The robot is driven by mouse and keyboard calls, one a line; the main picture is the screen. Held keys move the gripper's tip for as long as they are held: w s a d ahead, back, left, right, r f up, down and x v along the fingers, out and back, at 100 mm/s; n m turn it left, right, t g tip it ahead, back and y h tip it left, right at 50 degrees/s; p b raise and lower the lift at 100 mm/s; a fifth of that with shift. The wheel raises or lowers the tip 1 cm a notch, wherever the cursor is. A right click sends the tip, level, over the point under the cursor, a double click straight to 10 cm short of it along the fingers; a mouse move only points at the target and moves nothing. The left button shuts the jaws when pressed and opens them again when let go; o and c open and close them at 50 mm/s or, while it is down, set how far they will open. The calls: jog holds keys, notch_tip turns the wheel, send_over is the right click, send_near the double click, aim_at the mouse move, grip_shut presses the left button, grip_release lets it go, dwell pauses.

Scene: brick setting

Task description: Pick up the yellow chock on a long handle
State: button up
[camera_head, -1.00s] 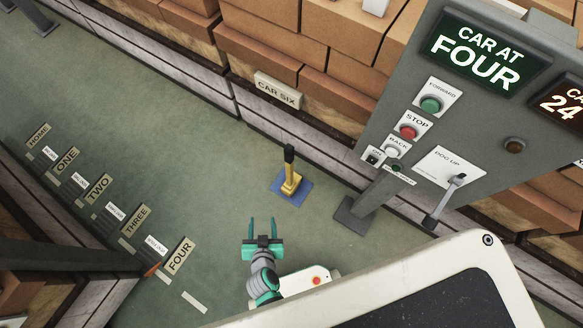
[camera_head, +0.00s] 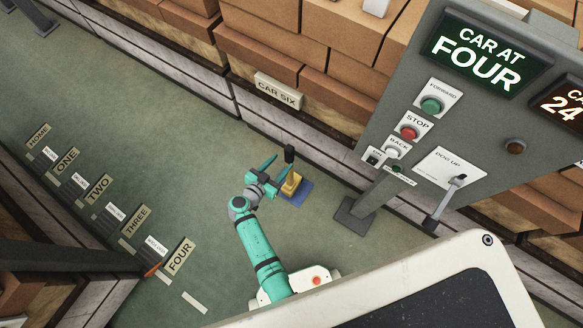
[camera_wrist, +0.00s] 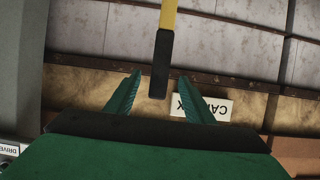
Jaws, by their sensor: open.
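The yellow chock (camera_head: 290,183) stands on a blue square mat (camera_head: 303,195) on the green floor, with its long handle upright and a black grip at the top (camera_head: 289,154). My gripper (camera_head: 273,165) is open beside the handle, just left of it in the head view. In the wrist view the black grip (camera_wrist: 161,65) and part of the yellow handle (camera_wrist: 168,14) show ahead, in line with the space between the open teal fingers (camera_wrist: 160,98). Nothing is held. The chock's lower part is out of the wrist view.
A grey control panel (camera_head: 470,130) on a post with a floor plate (camera_head: 355,216) stands to the right of the mat. A low wall with bricks and a CAR SIX sign (camera_head: 277,92) runs behind. Open floor (camera_head: 165,140) lies to the left.

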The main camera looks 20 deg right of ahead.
aim_at(287, 157)
jog(key=shift+f+x, duration=0.15)
jog(key=shift+x, duration=1.75)
jog(key=shift+f+x, duration=0.15)
jog(key=shift+x, duration=1.7)
jog(key=shift+a, duration=0.1)
grip_shut()
jog(key=shift+r, duration=0.15)
